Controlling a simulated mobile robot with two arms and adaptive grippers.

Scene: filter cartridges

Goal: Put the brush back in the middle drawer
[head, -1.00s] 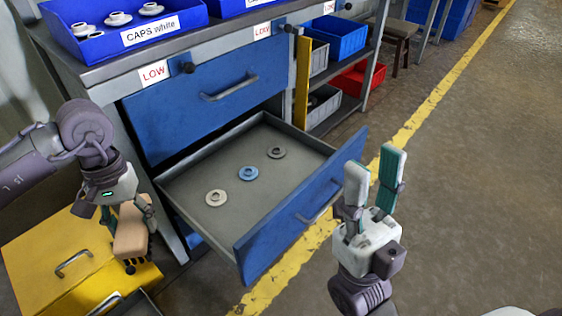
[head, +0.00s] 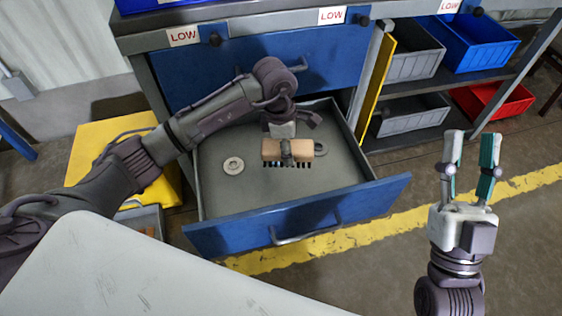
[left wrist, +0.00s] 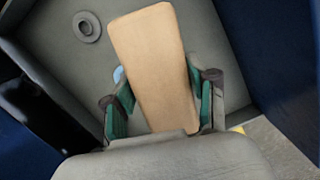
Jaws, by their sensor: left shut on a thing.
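The brush (head: 272,150) has a tan wooden back and dark bristles pointing down. My left gripper (head: 287,150) is shut on it and holds it over the open middle drawer (head: 230,200). In the left wrist view, the brush's tan back (left wrist: 155,60) lies between the two green-padded fingers (left wrist: 160,105). I cannot tell whether the bristles touch the drawer floor. My right gripper (head: 470,170) is open and empty, to the right of the drawer, fingers upward.
A pale ring cap (head: 233,166) lies in the drawer left of the brush; a grey one (head: 320,148) is partly hidden at its right end. A closed blue drawer (head: 320,65) is above. A yellow cabinet (head: 100,140) stands left. Drawer floor near the front is clear.

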